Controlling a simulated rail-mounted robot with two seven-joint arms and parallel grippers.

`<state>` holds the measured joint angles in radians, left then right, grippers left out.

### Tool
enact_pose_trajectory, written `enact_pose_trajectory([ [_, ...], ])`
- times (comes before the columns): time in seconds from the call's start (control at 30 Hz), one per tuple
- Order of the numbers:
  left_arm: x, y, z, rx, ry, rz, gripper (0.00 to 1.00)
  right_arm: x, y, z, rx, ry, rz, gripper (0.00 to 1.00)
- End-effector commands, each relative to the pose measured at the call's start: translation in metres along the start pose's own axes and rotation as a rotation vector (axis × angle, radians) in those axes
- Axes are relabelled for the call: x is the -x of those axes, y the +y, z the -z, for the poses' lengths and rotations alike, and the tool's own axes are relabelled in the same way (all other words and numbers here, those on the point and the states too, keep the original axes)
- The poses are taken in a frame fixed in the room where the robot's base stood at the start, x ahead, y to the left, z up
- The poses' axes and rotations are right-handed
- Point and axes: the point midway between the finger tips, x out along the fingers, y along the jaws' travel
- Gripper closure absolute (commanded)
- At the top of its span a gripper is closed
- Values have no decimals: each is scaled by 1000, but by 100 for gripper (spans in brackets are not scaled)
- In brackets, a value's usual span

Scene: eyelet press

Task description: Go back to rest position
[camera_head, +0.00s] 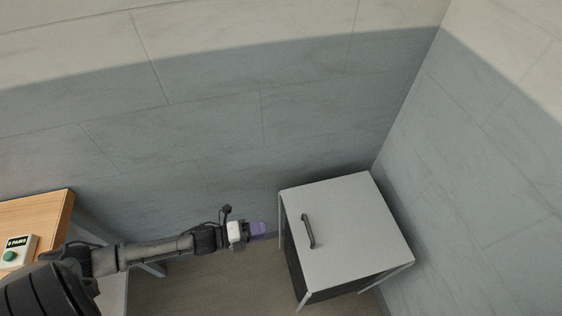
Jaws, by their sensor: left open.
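My left gripper (262,230) is at the end of my left arm, which reaches in from the lower left. Its purple fingers point right, toward a grey cabinet, and I see nothing held between them. The gripper is open and appears apart from the cabinet. My right gripper is not in the picture.
The grey cabinet (345,220) with a dark handle (308,231) stands in the room's corner, right of the gripper. A wooden table (40,212) at the left edge carries a small box with a green button (15,254). Tiled walls (230,120) close off the back and right.

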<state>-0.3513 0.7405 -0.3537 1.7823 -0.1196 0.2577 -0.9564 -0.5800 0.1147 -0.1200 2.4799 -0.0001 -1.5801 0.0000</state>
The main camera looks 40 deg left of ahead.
Motion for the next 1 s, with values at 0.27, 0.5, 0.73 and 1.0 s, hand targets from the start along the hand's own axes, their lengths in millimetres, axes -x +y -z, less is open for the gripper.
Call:
enact_pose_trajectory([
  [0.27,0,0,0,15,0,0,60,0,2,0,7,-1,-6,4],
  [0.5,5,33,-23,270,-171,-184,60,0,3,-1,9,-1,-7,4],
  [0.73,28,59,-49,581,-559,-427,60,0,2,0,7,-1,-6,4],
  [1.0,57,33,-32,920,-982,-522,60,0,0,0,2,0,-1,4],
])
